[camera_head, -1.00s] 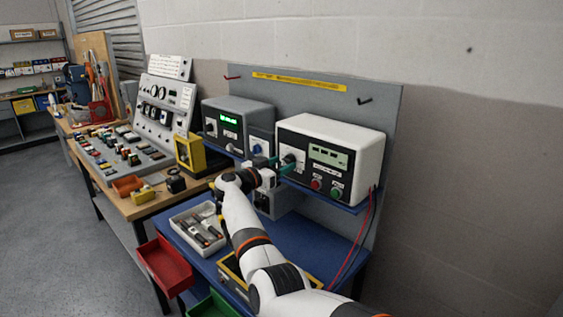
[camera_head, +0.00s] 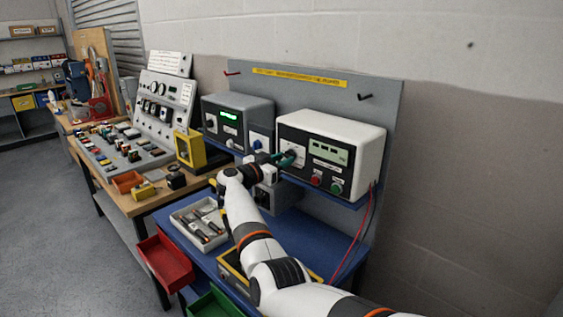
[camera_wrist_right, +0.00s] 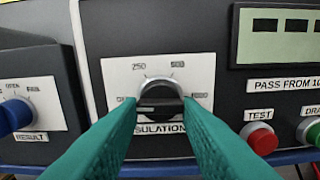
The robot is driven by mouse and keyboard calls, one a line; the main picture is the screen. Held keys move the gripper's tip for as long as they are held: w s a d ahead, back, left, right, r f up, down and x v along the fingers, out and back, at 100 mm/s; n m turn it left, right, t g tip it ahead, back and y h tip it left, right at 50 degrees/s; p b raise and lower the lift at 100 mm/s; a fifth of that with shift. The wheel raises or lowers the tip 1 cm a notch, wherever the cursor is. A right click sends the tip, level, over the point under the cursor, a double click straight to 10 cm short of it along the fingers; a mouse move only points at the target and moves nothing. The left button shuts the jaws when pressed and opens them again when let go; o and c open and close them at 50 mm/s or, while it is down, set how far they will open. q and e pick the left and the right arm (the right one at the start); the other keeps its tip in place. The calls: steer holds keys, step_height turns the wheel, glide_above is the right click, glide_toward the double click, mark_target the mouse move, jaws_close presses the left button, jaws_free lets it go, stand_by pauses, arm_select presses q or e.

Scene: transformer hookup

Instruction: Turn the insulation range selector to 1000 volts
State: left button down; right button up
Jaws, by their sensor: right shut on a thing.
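The insulation range selector is a black knob (camera_wrist_right: 158,90) on a white dial plate (camera_wrist_right: 116,72) in the right wrist view. The marks 250 and 500 show above it, with partly covered marks at left and right. Its grip bar lies about level; I cannot tell which end points. My right gripper (camera_wrist_right: 160,107), with green fingers, is shut on the bar, one finger at each end. In the head view the right gripper (camera_head: 289,158) is at the front of the white tester (camera_head: 358,139), hiding much of the dial. My left gripper is not in view.
A red TEST button (camera_wrist_right: 262,138) and a green button (camera_wrist_right: 312,132) sit right of the dial. A blue knob (camera_wrist_right: 12,117) is on the unit to the left. Red leads (camera_head: 358,240) hang at the tester's right. A grey tray (camera_head: 199,224) stands on the blue bench.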

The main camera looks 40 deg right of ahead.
steer(key=m+b, duration=2)
steer(key=m, duration=1)
steer(key=shift+m, duration=0.4)
steer(key=m+b, duration=0.1)
steer(key=m, duration=0.3)
steer(key=shift+r, duration=0.1)
steer(key=shift+m, duration=0.4)
steer(key=o, duration=1)
steer(key=shift+c, duration=0.2)
steer(key=shift+r, duration=0.1)
